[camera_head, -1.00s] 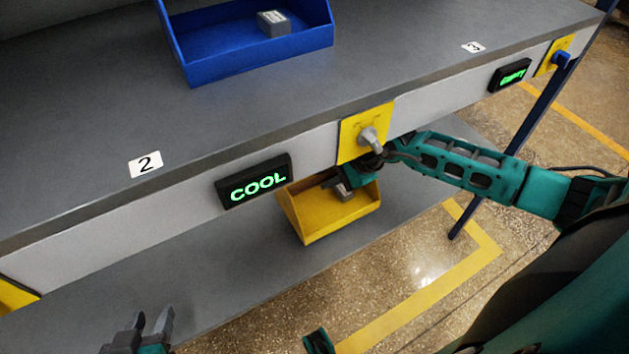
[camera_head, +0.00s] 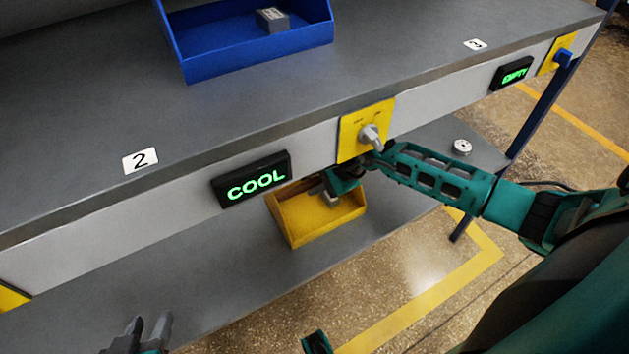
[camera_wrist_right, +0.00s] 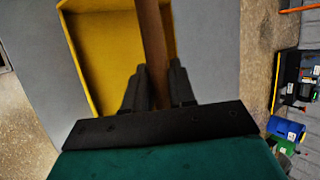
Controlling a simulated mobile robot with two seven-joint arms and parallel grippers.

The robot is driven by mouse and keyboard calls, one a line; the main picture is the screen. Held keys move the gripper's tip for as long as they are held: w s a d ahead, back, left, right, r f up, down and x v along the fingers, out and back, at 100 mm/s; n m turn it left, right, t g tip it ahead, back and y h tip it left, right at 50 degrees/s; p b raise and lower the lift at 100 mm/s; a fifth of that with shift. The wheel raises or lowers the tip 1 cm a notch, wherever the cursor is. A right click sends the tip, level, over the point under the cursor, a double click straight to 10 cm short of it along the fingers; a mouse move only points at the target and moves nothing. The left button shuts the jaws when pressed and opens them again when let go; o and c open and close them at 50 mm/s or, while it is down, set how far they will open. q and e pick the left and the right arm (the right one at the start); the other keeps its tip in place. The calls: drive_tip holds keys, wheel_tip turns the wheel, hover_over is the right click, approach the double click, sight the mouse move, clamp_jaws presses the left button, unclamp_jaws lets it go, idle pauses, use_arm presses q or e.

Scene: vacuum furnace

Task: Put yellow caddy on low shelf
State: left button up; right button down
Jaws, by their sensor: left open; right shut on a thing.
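The yellow caddy (camera_head: 318,222) is under the workbench, over the grey low shelf (camera_head: 200,285). I cannot tell whether its base touches the shelf. My right gripper (camera_head: 332,195) reaches in below the bench's front panel and is shut on the caddy's brown handle bar. In the right wrist view, the bar (camera_wrist_right: 153,40) runs between the fingers (camera_wrist_right: 157,88), with the yellow caddy (camera_wrist_right: 92,60) beyond it. The inside of the caddy looks bare there. My left gripper (camera_head: 150,330) is open and empty at the bottom left, in front of the shelf.
The bench's front panel carries a COOL display (camera_head: 251,179) and a yellow plate with a grey knob (camera_head: 370,134), close above my right arm. A round metal piece (camera_head: 462,147) sits on the shelf's right part. A blue bin (camera_head: 250,58) stands on the bench top.

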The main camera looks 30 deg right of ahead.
drive_tip(key=shift+w, duration=0.1)
drive_tip(key=c, duration=0.9)
unclamp_jaws()
